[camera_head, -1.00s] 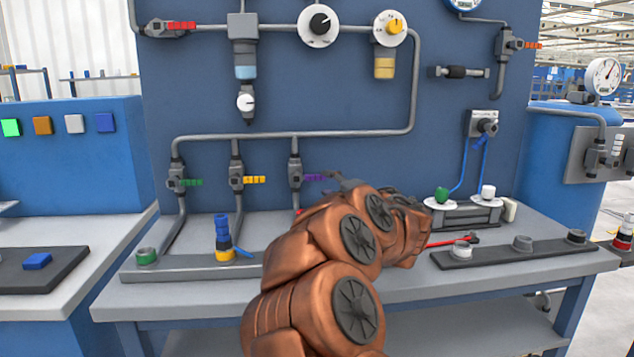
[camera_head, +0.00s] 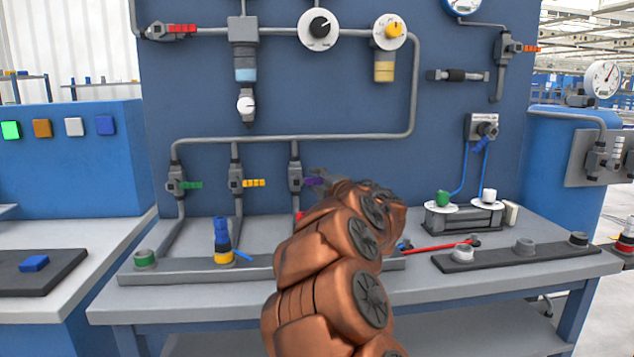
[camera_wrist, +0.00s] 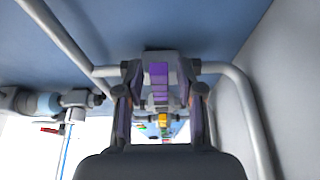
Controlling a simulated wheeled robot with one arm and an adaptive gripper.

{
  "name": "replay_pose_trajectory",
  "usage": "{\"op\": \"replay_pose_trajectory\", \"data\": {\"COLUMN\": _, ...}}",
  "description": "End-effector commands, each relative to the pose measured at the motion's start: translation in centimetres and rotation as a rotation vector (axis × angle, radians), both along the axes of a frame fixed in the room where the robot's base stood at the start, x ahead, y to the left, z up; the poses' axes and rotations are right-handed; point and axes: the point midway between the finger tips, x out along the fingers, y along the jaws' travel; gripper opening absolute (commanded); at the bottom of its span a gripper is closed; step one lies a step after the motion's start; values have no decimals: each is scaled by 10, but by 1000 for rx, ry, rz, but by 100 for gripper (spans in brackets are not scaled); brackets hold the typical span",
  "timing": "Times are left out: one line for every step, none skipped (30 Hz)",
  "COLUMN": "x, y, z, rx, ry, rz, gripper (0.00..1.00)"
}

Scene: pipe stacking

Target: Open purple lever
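The purple lever (camera_head: 314,182) sticks out to the right from the rightmost of three valves on the blue panel, roughly level like the green and yellow levers beside it. In the wrist view the purple lever (camera_wrist: 159,80) lies between the two fingers of my gripper (camera_wrist: 160,92). The fingers are apart, with a gap on each side of the lever; I cannot tell whether either one touches it. In the head view my gripper (camera_head: 326,178) is mostly hidden by my own copper arm, and its tips are close to the lever.
The green lever (camera_head: 191,185) and yellow lever (camera_head: 254,183) are on neighbouring pipes to the left. A blue-and-yellow part (camera_head: 222,242) stands on the bench below. A red rod (camera_head: 440,246) lies to the right of my arm. Grey pipes run close around my gripper.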

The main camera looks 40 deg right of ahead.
Motion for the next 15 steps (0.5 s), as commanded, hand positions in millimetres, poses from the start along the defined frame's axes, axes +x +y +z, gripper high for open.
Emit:
{"op": "replay_pose_trajectory", "data": {"x": 0, "y": 0, "z": 0, "rx": 0, "ry": 0, "rz": 0, "gripper": 29}}
{"op": "replay_pose_trajectory", "data": {"x": 0, "y": 0, "z": 0, "rx": 0, "ry": 0, "rz": 0, "gripper": 26}}
{"op": "replay_pose_trajectory", "data": {"x": 0, "y": 0, "z": 0, "rx": 0, "ry": 0, "rz": 0, "gripper": 22}}
{"op": "replay_pose_trajectory", "data": {"x": 0, "y": 0, "z": 0, "rx": 0, "ry": 0, "rz": 0, "gripper": 19}}
{"op": "replay_pose_trajectory", "data": {"x": 0, "y": 0, "z": 0, "rx": 0, "ry": 0, "rz": 0, "gripper": 16}}
{"op": "replay_pose_trajectory", "data": {"x": 0, "y": 0, "z": 0, "rx": 0, "ry": 0, "rz": 0, "gripper": 11}}
{"op": "replay_pose_trajectory", "data": {"x": 0, "y": 0, "z": 0, "rx": 0, "ry": 0, "rz": 0, "gripper": 8}}
{"op": "replay_pose_trajectory", "data": {"x": 0, "y": 0, "z": 0, "rx": 0, "ry": 0, "rz": 0, "gripper": 5}}
{"op": "replay_pose_trajectory", "data": {"x": 0, "y": 0, "z": 0, "rx": 0, "ry": 0, "rz": 0, "gripper": 1}}
{"op": "replay_pose_trajectory", "data": {"x": 0, "y": 0, "z": 0, "rx": 0, "ry": 0, "rz": 0, "gripper": 0}}
{"op": "replay_pose_trajectory", "data": {"x": 0, "y": 0, "z": 0, "rx": 0, "ry": 0, "rz": 0, "gripper": 0}}
{"op": "replay_pose_trajectory", "data": {"x": 0, "y": 0, "z": 0, "rx": 0, "ry": 0, "rz": 0, "gripper": 0}}
{"op": "replay_pose_trajectory", "data": {"x": 0, "y": 0, "z": 0, "rx": 0, "ry": 0, "rz": 0, "gripper": 0}}
{"op": "replay_pose_trajectory", "data": {"x": 0, "y": 0, "z": 0, "rx": 0, "ry": 0, "rz": 0, "gripper": 0}}
{"op": "replay_pose_trajectory", "data": {"x": 0, "y": 0, "z": 0, "rx": 0, "ry": 0, "rz": 0, "gripper": 0}}
